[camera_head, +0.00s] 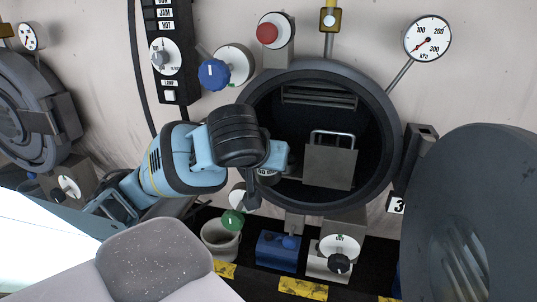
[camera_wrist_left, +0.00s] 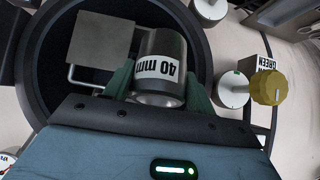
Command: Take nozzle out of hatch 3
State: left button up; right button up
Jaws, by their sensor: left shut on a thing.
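The nozzle (camera_wrist_left: 160,62) is a dark metal cylinder with a white label reading 40 mm. In the left wrist view it sits between the green fingers of my left gripper (camera_wrist_left: 160,92), which is shut on it. In the head view my left gripper (camera_head: 270,162) is at the left side of the round opening of hatch 3 (camera_head: 388,150), and the nozzle is mostly hidden by it. I cannot tell whether the nozzle is inside or just in front of the opening. The hatch door (camera_head: 470,215) stands open at the right. My right gripper is not in view.
A grey plate with a wire handle (camera_head: 330,166) stands inside the hatch. A pale cup (camera_head: 219,242) stands below left.

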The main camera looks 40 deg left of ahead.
aim_at(263, 177)
pick_arm(q)
jog(key=shift+s+d+r+g+h, duration=0.3)
jog(key=shift+s+g, duration=0.15)
jog(key=shift+s, duration=0.2)
jog(key=shift+s+d+r+g+h, duration=0.15)
jog(key=shift+s+d+r+g, duration=0.15)
jog(key=shift+s+g, duration=0.3)
jog(key=shift+s+d+r+g+h, duration=0.25)
jog(key=shift+s+d+g, duration=0.1)
jog(key=shift+s, duration=0.35)
jog(key=shift+f, duration=0.1)
dwell(0.4)
